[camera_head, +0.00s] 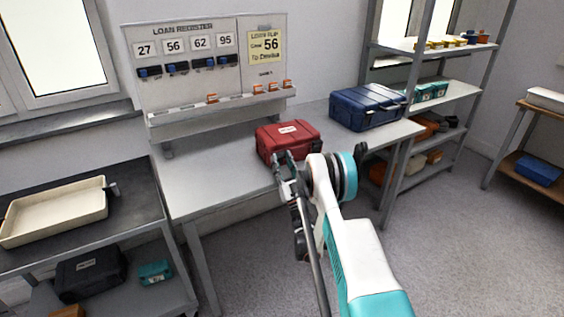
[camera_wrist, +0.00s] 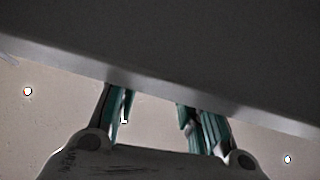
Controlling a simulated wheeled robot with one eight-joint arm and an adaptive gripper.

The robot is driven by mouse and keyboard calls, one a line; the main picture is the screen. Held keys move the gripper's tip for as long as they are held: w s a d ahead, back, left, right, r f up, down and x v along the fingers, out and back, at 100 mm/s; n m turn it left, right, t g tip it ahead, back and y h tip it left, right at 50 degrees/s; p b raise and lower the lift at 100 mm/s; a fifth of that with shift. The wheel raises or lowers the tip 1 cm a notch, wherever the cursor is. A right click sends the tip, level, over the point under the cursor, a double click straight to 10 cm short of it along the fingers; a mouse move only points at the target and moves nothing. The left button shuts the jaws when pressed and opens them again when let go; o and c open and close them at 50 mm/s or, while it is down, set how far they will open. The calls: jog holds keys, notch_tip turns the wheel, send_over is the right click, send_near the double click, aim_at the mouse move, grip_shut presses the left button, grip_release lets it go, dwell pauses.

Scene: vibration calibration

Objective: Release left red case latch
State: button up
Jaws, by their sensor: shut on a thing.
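The red case (camera_head: 290,137) lies closed on the grey table, with a pale label on its lid. My gripper (camera_head: 284,163) is at the front of the case, towards its left part, with my arm reaching in from the front right. The fingers hide that stretch of the case front, so the left latch does not show. In the wrist view my gripper (camera_wrist: 155,100) has two teal-padded fingers with a gap between them. Their tips run out of sight at a dark grey edge. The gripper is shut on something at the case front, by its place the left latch.
The grey table (camera_head: 195,185) has free room left of the case. A blue case (camera_head: 368,107) stands behind it to the right. A register board (camera_head: 190,60) with a ledge rises behind the table. A side bench with a cream tray (camera_head: 55,212) stands at left.

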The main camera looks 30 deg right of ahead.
jog(key=o, duration=1.1)
jog(key=shift+c, duration=0.2)
jog(key=shift+r, duration=0.15)
notch_tip(320, 180, up, 10)
